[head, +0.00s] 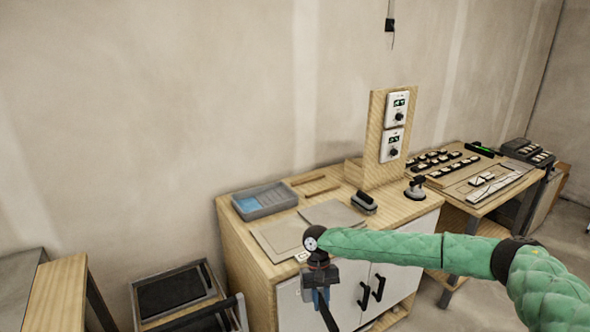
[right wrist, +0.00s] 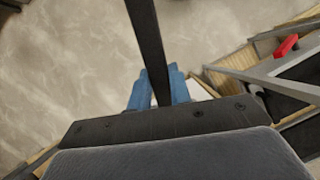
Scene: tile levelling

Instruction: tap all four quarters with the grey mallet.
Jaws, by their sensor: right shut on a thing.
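My right gripper (head: 320,298) is in front of the wooden cabinet in the head view, below the level of its top. Its blue fingers (right wrist: 158,92) are shut on a dark bar, which looks like the mallet's handle (right wrist: 147,45). The handle also shows in the head view (head: 328,318), pointing down and out of the frame. I cannot make out the mallet's head. A beige square slab (head: 275,238) and a greyer slab (head: 332,213) lie flat on the cabinet top; I cannot tell which one bears the quarters. My left gripper is not in view.
The cabinet top (head: 400,210) also holds a grey tray with blue inside (head: 264,201), a black-handled block (head: 364,202) and a suction cup (head: 415,188). A post with two dials (head: 376,135) stands behind. A side table (head: 463,186) carries several small pieces. A dark bin (head: 172,292) stands left.

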